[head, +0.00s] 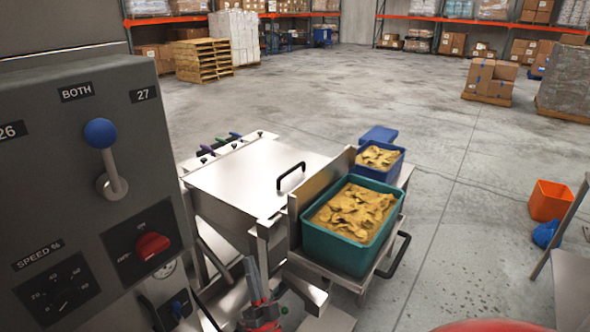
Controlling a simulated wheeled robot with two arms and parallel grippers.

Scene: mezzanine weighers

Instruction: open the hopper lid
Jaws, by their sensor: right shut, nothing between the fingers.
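The hopper lid (245,172) is a flat, shiny metal plate lying closed over the hopper (222,218) in the middle of the head view. A black bar handle (290,178) stands up near the lid's right edge. My right gripper (252,268), grey with a red base, is low in the picture, in front of and below the lid. It is shut and empty, and apart from the handle. My left gripper is not in view.
A grey control panel (85,185) with a blue-knobbed lever fills the left. Right of the lid, a teal bin (350,246) and a blue bin (396,172) hold yellowish material. An orange bin (550,200) stands at far right. Open floor lies beyond.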

